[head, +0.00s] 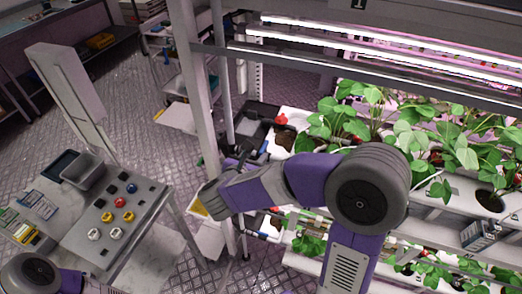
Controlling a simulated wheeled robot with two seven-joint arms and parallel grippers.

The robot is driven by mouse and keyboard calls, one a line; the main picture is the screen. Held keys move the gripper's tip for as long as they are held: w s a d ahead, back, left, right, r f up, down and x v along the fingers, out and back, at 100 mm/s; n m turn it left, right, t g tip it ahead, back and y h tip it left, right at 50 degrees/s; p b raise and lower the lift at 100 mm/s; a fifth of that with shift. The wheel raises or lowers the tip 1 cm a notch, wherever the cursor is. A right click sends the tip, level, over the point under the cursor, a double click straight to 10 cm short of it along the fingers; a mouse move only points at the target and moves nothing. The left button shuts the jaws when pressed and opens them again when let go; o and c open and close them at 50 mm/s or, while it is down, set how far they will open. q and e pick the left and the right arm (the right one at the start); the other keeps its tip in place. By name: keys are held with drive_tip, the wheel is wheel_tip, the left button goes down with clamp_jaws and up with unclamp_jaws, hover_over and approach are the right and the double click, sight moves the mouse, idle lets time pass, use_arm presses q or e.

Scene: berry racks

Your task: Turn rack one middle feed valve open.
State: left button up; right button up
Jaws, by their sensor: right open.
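My right arm reaches across the rack's left end, and its gripper (213,199) is beside the pale upright post at that end. It is open, with nothing seen between its fingers; the fingertips are small and partly hidden. I cannot clearly make out the middle feed valve. A small blue part (264,147) shows at the rack end just above my right forearm, and a red part (281,119) sits a little higher; I cannot tell whether either is a valve handle. My left gripper is out of view; only part of my left arm shows at bottom left.
Rack one (440,190) carries green plants in white channels under bright lamps.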

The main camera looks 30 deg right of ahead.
sight(263, 148)
drive_tip(key=x, duration=0.6)
drive_tip(key=shift+a, duration=0.1)
clamp_jaws()
